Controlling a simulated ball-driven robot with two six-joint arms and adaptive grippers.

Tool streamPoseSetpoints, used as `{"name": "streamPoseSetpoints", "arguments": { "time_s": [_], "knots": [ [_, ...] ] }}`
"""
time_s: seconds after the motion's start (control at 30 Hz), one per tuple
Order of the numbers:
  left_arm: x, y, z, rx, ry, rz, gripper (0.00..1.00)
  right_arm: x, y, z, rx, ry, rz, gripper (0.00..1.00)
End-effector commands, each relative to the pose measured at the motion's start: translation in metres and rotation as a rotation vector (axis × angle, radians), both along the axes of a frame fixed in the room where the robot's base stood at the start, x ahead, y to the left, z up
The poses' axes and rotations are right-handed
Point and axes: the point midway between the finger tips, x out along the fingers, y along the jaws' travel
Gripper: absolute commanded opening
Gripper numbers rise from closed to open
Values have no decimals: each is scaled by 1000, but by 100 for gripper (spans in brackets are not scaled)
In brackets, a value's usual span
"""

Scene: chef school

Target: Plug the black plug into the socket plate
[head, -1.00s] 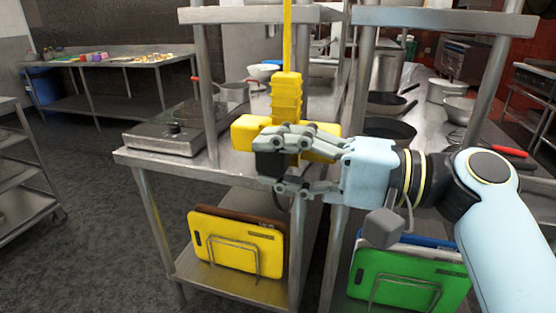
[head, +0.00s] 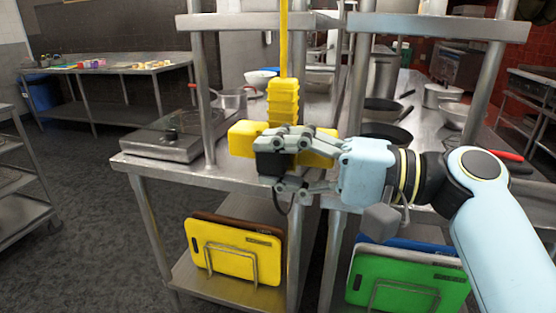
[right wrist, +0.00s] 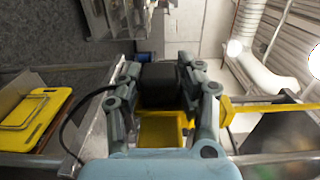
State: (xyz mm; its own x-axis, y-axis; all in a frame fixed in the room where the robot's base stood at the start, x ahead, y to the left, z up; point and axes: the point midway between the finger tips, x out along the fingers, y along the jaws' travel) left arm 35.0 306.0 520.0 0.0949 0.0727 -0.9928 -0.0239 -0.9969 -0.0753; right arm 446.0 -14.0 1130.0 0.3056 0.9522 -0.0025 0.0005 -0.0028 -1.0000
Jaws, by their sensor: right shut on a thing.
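My right gripper (head: 272,165) is shut on the black plug (head: 267,157), with one finger above it and one below. In the right wrist view the plug (right wrist: 160,84) sits between the two fingers, and a black cable loops off it to the left. A yellow hanging socket box (head: 243,137) is behind the gripper, on a yellow cord. In the right wrist view the yellow box (right wrist: 163,130) shows right beside the plug. The socket face is hidden, and I cannot tell whether the plug touches it. My left gripper is out of view.
A steel table (head: 150,168) with posts and an upper shelf (head: 250,21) stands around the box. A hot plate (head: 165,143) is at its left, pans (head: 382,133) at the right. Yellow (head: 235,248) and green (head: 405,280) boards stand on the lower shelf.

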Motion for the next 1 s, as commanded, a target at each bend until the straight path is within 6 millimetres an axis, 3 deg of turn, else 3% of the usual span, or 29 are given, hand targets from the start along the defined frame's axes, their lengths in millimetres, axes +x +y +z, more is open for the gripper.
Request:
{"name": "streamPoseSetpoints", "arguments": {
  "time_s": [1.0],
  "knots": [
    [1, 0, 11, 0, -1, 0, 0, -22, 7, 1, 1, -3, -2, 5]
  ]
}}
